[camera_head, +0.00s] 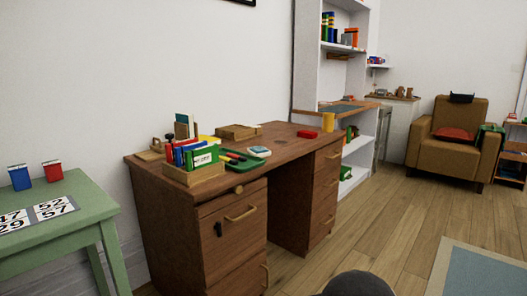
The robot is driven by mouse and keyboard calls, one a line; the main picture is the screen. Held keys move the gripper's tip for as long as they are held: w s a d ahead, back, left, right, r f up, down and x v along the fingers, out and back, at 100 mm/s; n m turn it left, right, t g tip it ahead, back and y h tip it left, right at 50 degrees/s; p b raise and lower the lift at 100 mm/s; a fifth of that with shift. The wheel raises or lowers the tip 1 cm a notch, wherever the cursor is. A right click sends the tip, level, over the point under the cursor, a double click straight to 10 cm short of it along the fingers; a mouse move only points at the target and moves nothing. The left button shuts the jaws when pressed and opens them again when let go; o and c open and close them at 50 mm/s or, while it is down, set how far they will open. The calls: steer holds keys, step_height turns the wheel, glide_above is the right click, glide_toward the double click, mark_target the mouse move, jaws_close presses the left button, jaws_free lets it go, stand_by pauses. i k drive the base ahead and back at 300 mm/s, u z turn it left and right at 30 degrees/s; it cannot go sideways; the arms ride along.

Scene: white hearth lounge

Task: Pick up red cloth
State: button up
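A flat dark-red piece (455,134) lies on the seat of the brown armchair (481,114) at the far right. It looks like cloth or a thin cushion; I cannot tell which. A small bright-red object (307,134) lies on the right part of the wooden desk (277,143); it looks like a block or folded item, too small to tell. My gripper is not in view. A dark rounded shape at the bottom edge may be part of my own body.
A green table (88,203) with number cards, a blue box (20,177) and a red box (52,170) stands at left. The desk also holds a wooden organiser (195,176) and a yellow cup (328,122). Wood floor (405,205) is open toward the armchair. A rug (487,270) lies lower right.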

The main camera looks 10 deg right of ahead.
mark_target(311, 135)
steer(key=z, duration=0.85)
steer(key=i, duration=1.15)
steer(key=z, duration=0.55)
steer(key=i, duration=1.2)
steer(key=u, duration=0.55)
